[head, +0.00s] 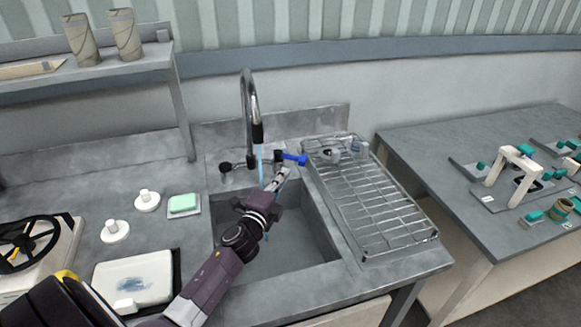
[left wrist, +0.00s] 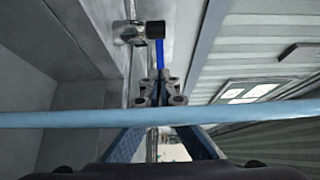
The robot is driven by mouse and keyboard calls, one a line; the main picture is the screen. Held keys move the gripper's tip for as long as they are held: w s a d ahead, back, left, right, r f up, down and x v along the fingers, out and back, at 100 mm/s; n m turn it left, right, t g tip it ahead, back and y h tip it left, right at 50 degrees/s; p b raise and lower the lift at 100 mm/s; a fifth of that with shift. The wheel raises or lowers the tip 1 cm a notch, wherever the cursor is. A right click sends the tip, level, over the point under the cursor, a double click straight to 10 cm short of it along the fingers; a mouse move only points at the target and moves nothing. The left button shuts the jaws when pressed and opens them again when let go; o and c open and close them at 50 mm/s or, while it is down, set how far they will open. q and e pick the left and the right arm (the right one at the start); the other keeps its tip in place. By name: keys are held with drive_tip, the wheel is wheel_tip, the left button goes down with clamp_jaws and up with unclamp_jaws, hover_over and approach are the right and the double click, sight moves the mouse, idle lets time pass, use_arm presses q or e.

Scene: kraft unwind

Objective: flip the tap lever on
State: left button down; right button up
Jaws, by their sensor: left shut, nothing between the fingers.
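The tap (head: 252,105) stands behind the sink, with a tall curved chrome spout and a dark tip. A light blue stream of water (head: 260,165) falls from the tip into the sink; it crosses the left wrist view as a pale blue band (left wrist: 80,119). The blue tap lever (head: 293,158) sticks out to the right of the tap base; it also shows in the left wrist view (left wrist: 160,54). My left gripper (head: 282,176) is shut and empty just below the lever, its fingertips (left wrist: 160,88) close to it. I cannot tell whether they touch. My right gripper is not in view.
A dark handle (head: 226,167) sits left of the spout. The sink basin (head: 305,247) lies under my left arm. A wire drying rack (head: 375,200) stands right of it. A green soap (head: 183,203) and white tray (head: 135,278) lie on the left counter.

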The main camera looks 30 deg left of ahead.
use_arm(q)
drive_tip(key=x, duration=0.4)
drive_tip(key=shift+w+b, duration=0.15)
drive_tip(key=shift+b, duration=0.2)
drive_tip(key=shift+w+a, duration=0.15)
drive_tip(key=shift+w, duration=0.55)
drive_tip(key=shift+w+f+n+y+b, duration=0.1)
drive_tip(key=shift+w+n+y+b, duration=0.4)
drive_tip(key=shift+b, duration=0.45)
drive_tip(key=shift+w, duration=0.1)
drive_tip(key=shift+r, duration=0.4)
wheel_tip(320, 180, up, 10)
hover_over(294, 158)
drive_tip(key=s, duration=0.2)
drive_tip(key=shift+d+f, duration=0.2)
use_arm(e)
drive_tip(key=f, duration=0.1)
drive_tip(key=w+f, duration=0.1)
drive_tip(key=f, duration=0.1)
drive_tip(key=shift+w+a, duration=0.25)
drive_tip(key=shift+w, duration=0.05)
